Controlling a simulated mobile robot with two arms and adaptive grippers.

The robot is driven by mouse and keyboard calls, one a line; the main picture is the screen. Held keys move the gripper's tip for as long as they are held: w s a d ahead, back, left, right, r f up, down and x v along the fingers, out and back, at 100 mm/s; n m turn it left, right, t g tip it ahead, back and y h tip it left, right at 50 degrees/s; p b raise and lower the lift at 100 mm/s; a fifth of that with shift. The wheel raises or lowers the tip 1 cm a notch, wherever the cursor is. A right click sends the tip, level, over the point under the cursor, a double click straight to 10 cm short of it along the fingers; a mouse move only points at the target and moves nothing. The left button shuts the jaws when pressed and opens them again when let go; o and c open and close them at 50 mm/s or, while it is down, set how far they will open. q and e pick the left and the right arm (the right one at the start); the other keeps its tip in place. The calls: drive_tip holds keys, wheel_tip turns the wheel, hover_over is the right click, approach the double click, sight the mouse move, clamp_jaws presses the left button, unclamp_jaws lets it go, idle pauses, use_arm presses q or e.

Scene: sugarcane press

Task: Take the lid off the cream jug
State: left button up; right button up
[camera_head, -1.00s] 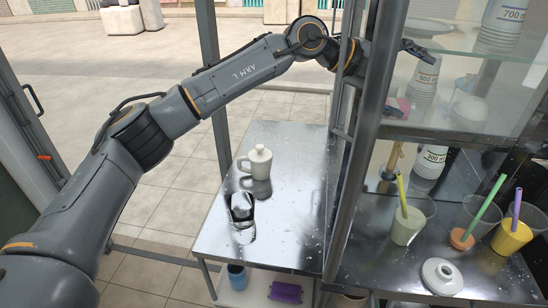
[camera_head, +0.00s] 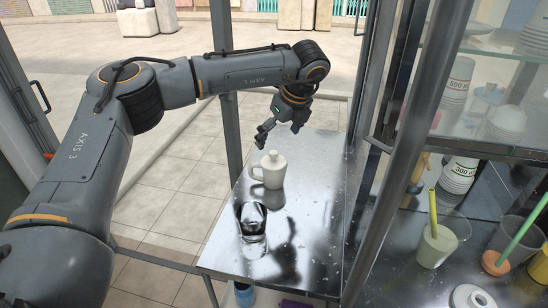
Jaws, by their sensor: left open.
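The cream jug (camera_head: 269,175) is a cream-white jug with a handle on its left, standing upright on the metal side table. Its lid (camera_head: 272,158), with a small knob on top, sits on the jug. My left gripper (camera_head: 279,141) hangs just above the lid, pointing down, with its fingers spread apart. It looks empty and apart from the lid, though the exact gap is hard to judge. My right gripper is not in this view.
A grey upright post (camera_head: 405,165) rises right of the table. Beyond it are a plastic cup with a yellow straw (camera_head: 436,243) and stacked cups (camera_head: 457,176).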

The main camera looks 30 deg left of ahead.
sight(274, 152)
use_arm(q)
drive_tip(key=shift+x, duration=1.15)
drive_tip(key=shift+w+f+p, duration=0.2)
drive_tip(key=shift+f+p, duration=0.25)
drive_tip(key=shift+p, duration=0.15)
drive_tip(key=p+x, duration=0.2)
drive_tip(key=x, duration=0.1)
drive_tip(key=shift+f, duration=0.3)
drive_tip(key=shift+w+a+f, duration=0.1)
drive_tip(key=shift+a+f, duration=0.05)
drive_tip(key=shift+f, duration=0.35)
drive_tip(key=shift+c, duration=0.3)
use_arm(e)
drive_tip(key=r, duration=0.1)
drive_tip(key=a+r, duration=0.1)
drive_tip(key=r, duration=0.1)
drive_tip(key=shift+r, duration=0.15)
